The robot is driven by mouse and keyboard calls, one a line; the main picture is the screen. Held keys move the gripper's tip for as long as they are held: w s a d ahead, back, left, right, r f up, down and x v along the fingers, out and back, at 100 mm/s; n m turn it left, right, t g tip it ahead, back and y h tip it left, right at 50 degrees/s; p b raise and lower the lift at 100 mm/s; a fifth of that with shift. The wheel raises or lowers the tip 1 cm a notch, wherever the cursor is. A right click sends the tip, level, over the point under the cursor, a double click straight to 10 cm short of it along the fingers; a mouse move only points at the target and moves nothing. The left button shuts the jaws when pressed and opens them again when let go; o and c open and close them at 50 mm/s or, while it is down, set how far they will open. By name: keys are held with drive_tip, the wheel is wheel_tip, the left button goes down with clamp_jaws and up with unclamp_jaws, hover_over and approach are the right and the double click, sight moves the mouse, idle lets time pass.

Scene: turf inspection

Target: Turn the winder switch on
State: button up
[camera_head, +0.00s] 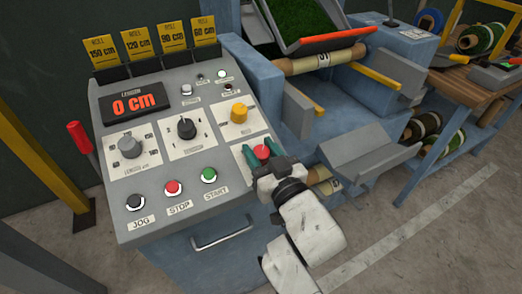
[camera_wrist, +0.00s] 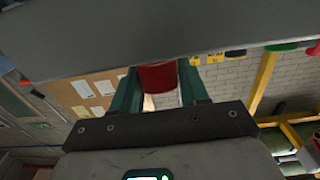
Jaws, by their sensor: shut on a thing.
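The grey control panel (camera_head: 108,182) carries several knobs and buttons. A red knob (camera_head: 262,151) sits on a pale plate at the panel's lower right; its label is too small or covered to read, so I cannot tell its setting. My gripper (camera_head: 262,154) has its green fingers on either side of this knob, shut on it. In the wrist view the red knob (camera_wrist: 158,76) shows between the two fingers, under the grey panel. A yellow knob (camera_head: 239,113), a black knob (camera_head: 186,128) and a grey length knob (camera_head: 129,147) are apart from my gripper.
The display (camera_head: 133,104) reads 0 cm. Jog (camera_head: 135,202), stop (camera_head: 173,187) and start (camera_head: 209,175) buttons line the panel's front edge. A red-handled lever (camera_head: 79,136) stands at left. A grey tray (camera_head: 370,160) and turf rolls (camera_head: 424,126) are at right.

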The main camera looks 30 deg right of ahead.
drive_tip(key=o, duration=1)
drive_tip(key=shift+d, duration=0.1)
drive_tip(key=shift+c, duration=0.2)
drive_tip(key=s+b, duration=0.1)
drive_tip(key=s, duration=1)
drive_tip(key=shift+w, duration=0.1)
drive_tip(key=s+d+f+m+g+h+p, duration=0.1)
drive_tip(key=s+d+f+g, duration=0.2)
drive_tip(key=f, duration=0.4)
drive_tip(key=s+d+f+g+p, duration=0.1)
drive_tip(key=s+d+f+g, duration=0.15)
drive_tip(key=f+g, duration=0.35)
drive_tip(key=s+d+f+g+y+p, duration=0.1)
drive_tip(key=s+d+f+g, duration=0.1)
drive_tip(key=s+f+g, duration=0.6)
drive_tip(key=s+f, duration=0.1)
drive_tip(key=s, duration=0.4)
drive_tip(key=shift+s+f+n, duration=0.2)
drive_tip(key=shift+f+n, duration=0.2)
